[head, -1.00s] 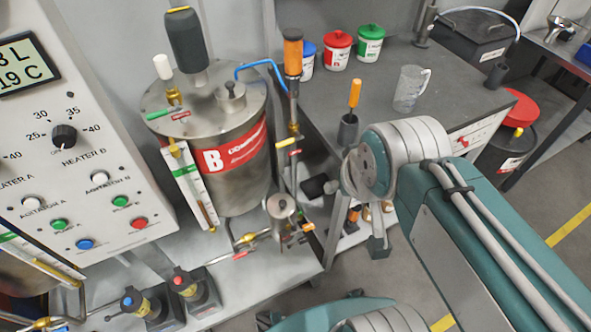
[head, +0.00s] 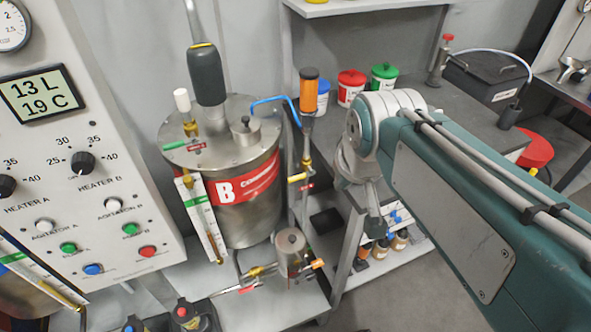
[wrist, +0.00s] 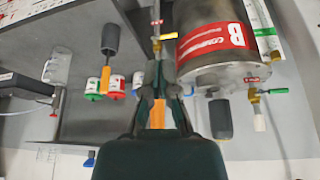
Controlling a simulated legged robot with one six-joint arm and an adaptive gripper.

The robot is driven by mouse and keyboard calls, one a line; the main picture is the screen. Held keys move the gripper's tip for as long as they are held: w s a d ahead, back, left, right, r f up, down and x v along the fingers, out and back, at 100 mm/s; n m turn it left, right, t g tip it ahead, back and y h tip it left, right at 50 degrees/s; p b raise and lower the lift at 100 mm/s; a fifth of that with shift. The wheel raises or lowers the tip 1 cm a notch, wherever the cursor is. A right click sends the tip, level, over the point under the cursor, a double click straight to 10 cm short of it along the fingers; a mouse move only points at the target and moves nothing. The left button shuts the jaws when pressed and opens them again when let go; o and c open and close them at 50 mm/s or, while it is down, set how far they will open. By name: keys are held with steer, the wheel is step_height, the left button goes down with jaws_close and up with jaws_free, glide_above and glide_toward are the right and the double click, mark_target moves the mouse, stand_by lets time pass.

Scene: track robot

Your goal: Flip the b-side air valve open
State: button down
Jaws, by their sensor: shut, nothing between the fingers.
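The steel tank marked B (head: 240,212) stands beside the control panel. On its lid is a brass valve (head: 190,128) with a white cap and a thin green handle (head: 172,147) with a red tag close by. In the wrist view the tank (wrist: 215,72) appears upside down, with the green handle (wrist: 274,91) at right. I cannot tell for certain that this is the air valve. My gripper (wrist: 161,78) is shut and empty, left of the tank in the wrist view and apart from the green handle. In the head view it hangs below my arm, right of the tank.
A dark cylinder (head: 207,75) rises from the lid. Another valve assembly (head: 290,248) sits low in front. Red and green lidded pots (head: 351,88) stand on the bench behind.

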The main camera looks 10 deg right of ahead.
steer(key=w+a+f+n+g, duration=0.1)
steer(key=w+a+f, duration=0.1)
steer(key=w, duration=1.2)
steer(key=n+g, duration=0.1)
steer(key=g, duration=0.1)
glide_above(300, 177)
steer(key=w+a, duration=0.1)
steer(key=a, duration=0.1)
step_height(300, 177, down, 7)
steer(key=shift+w+d, duration=0.2)
step_height(300, 177, down, 13)
steer(key=shift+s+d, duration=0.15)
